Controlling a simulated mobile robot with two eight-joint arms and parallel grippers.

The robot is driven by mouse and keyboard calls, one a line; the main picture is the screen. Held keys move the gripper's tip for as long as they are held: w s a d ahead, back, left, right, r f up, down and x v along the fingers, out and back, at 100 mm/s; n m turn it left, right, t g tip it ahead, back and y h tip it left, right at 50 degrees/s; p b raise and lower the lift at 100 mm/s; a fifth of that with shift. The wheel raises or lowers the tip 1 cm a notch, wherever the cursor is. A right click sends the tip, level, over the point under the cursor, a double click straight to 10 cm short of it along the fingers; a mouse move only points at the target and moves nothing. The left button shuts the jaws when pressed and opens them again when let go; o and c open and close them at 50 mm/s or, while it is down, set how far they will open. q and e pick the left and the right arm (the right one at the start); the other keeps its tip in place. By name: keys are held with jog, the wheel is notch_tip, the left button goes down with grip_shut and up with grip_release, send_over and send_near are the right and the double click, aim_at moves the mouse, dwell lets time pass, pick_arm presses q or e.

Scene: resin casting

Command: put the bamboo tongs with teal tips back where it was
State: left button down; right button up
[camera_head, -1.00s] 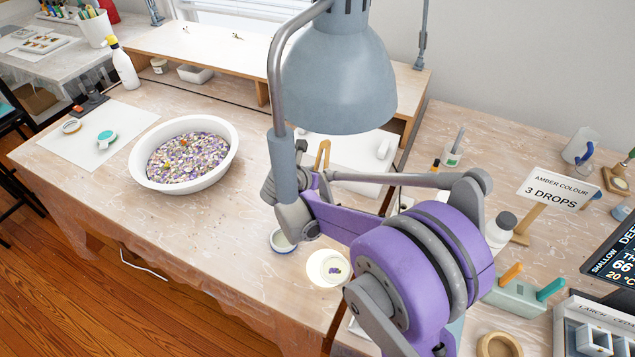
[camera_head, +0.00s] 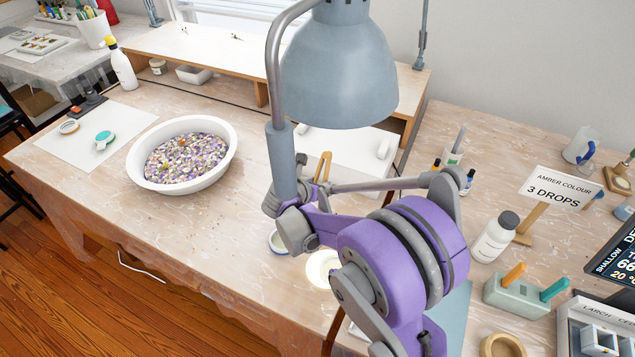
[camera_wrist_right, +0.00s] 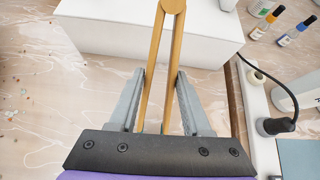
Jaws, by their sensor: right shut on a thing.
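The bamboo tongs (camera_wrist_right: 160,60) run up the middle of the right wrist view, with their joined end at the top. My right gripper (camera_wrist_right: 160,75) is shut on them, one grey finger on each side. Their lower end runs behind the dark gripper body, so the teal tips are not clearly seen. In the head view a short part of the tongs (camera_head: 323,166) shows above my purple right arm, in front of a white surface. The lamp and arm hide most of the right gripper there. My left gripper is in neither view.
A grey-blue lamp (camera_head: 340,70) stands in front of my right arm. A white basin of petals (camera_head: 133,165) is at left. At right stand a white bottle (camera_head: 494,239), a grey block with orange and teal handles (camera_head: 517,296) and a sign (camera_head: 556,190). The table's front left is clear.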

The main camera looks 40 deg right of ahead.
jog(key=o, duration=0.6)
jog(key=shift+r+p, duration=0.5)
jog(key=v, duration=1.2)
jog(key=s+a+f+m+y, duration=0.1)
jog(key=s+a+m+y, duration=0.2)
jog(key=s+m, duration=0.3)
jog(key=s+a+f+m+y, duration=0.2)
jog(key=s+a+m, duration=0.3)
jog(key=m, duration=0.5)
jog(key=s+a+f+m+y, duration=0.2)
jog(key=s+a+m+y, duration=0.2)
jog(key=s+m, duration=0.4)
jog(key=shift+a+y+p, duration=0.3)
jog(key=shift+y+p, duration=0.05)
jog(key=shift+y, duration=0.05)
